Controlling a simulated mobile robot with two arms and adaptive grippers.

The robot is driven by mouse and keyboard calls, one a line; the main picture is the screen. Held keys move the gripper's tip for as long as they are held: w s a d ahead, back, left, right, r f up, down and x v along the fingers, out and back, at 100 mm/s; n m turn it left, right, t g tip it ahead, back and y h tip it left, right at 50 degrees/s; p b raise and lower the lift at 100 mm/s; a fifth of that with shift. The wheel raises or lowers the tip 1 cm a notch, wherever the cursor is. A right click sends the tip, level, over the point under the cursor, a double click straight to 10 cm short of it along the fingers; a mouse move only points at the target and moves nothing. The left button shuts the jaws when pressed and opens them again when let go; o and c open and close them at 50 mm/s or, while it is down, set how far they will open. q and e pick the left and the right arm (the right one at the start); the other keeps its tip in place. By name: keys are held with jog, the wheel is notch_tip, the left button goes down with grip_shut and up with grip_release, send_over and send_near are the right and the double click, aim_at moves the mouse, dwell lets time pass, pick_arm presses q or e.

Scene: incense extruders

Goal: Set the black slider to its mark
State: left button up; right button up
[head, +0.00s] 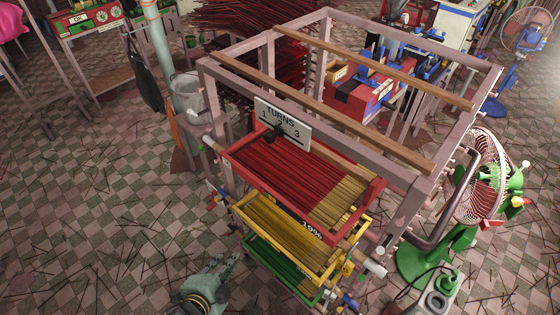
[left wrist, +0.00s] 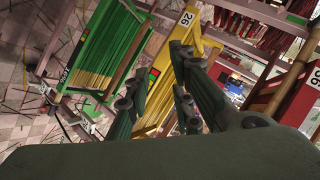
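The black slider (head: 271,135) is a small dark knob on the white TURNS plate (head: 284,124), which carries the marks 1, 2 and 3. It sits on the left part of the scale, around 1 to 2; its exact setting is too small to tell. The plate is at the upper end of the red tray of incense sticks. My left gripper (head: 222,268) is low at the bottom of the head view, well apart from the slider. In the left wrist view, its two fingers (left wrist: 160,65) are apart with nothing between them. My right gripper is not in view.
A pinkish metal rack (head: 211,84) holds the red tray (head: 362,210), yellow tray (head: 330,272) and green tray (head: 262,262). A green-based fan (head: 487,185) stands at right. Floor (head: 110,220) at left is open, with scattered sticks.

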pick_arm(q)
jog(key=d+r+m+t+h, duration=0.1)
jog(key=d+r+m, duration=0.1)
jog(key=r, duration=0.5)
jog(key=d+r+m+t+h, duration=0.1)
jog(key=d+r+m, duration=0.1)
jog(key=r, duration=0.5)
jog(key=d+r+m+t+h, duration=0.1)
jog(key=d+r+m+h, duration=0.1)
jog(key=d+r, duration=0.2)
jog(key=shift+s+d+r, duration=0.1)
jog(key=shift+r, duration=0.7)
jog(key=shift+s+d+r, duration=0.1)
jog(key=shift+r, duration=0.65)
grip_shut()
jog(key=s+d+r+m+t+h, duration=0.1)
jog(key=s+d+r+m+h, duration=0.15)
jog(key=r, duration=0.55)
jog(key=s+d+r+m+h, duration=0.1)
jog(key=s+r+m, duration=0.15)
jog(key=r, duration=0.45)
send_near(301, 147)
jog(key=shift+n, duration=0.3)
jog(key=x, duration=0.4)
jog(key=shift+w, duration=0.1)
jog(key=shift+w+a+f, duration=0.1)
jog(key=shift+w+a, duration=0.2)
jog(key=shift+a, duration=0.1)
